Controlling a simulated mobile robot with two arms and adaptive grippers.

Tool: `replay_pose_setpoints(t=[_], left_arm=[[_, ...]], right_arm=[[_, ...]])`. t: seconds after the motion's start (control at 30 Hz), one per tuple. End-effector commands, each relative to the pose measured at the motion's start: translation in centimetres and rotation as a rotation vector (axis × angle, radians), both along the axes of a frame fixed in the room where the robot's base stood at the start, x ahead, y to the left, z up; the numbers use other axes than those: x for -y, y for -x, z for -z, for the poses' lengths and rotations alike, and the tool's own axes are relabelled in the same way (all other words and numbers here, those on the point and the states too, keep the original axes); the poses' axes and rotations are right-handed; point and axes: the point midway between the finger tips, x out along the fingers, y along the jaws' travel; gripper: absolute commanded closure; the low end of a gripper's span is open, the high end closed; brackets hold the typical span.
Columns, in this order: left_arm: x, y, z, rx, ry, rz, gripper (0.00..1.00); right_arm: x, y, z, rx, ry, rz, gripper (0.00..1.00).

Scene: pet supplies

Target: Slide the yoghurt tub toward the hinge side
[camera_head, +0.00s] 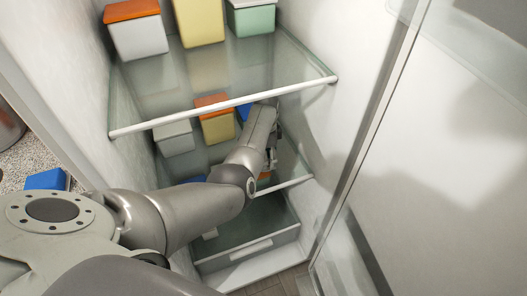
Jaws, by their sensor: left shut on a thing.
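My left gripper (272,150) reaches into the open fridge, below the upper glass shelf and above the lower one, near the right end. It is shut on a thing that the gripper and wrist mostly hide. A small orange patch (264,176) shows just below the gripper; I cannot tell whether it is part of the held thing. No tub can be made out for certain as the yoghurt tub. The fridge door (430,160) stands open on the right, so the hinge side is the right. My right gripper is not in view.
The upper shelf (150,95) holds an orange-lidded white box (138,38), a yellow box (200,20) and a green box (252,20). Below are a white box (175,138), an orange-lidded yellow box (217,125) and blue things. The right wall (320,120) is close to my gripper. A drawer (245,245) lies underneath.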

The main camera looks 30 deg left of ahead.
Motion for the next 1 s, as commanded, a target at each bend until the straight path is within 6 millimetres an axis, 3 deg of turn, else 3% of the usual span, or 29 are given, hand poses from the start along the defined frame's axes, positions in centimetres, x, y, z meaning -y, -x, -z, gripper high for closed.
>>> replay_pose_setpoints(t=[0.47, 0.5, 0.67, 1.0], left_arm=[[0.40, 0.14, 0.17, -0.002, 0.002, -0.004, 0.63], [0.41, 0.15, 0.17, -0.002, 0.002, -0.004, 0.28], [0.38, 0.15, 0.15, -0.002, 0.002, -0.004, 0.07], [0.29, 0.11, 0.08, -0.001, 0.001, -0.004, 0.05]], right_arm=[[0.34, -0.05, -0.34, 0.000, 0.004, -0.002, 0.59], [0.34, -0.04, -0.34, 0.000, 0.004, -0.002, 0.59], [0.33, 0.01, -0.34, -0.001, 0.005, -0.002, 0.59], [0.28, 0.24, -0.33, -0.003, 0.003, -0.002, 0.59]])
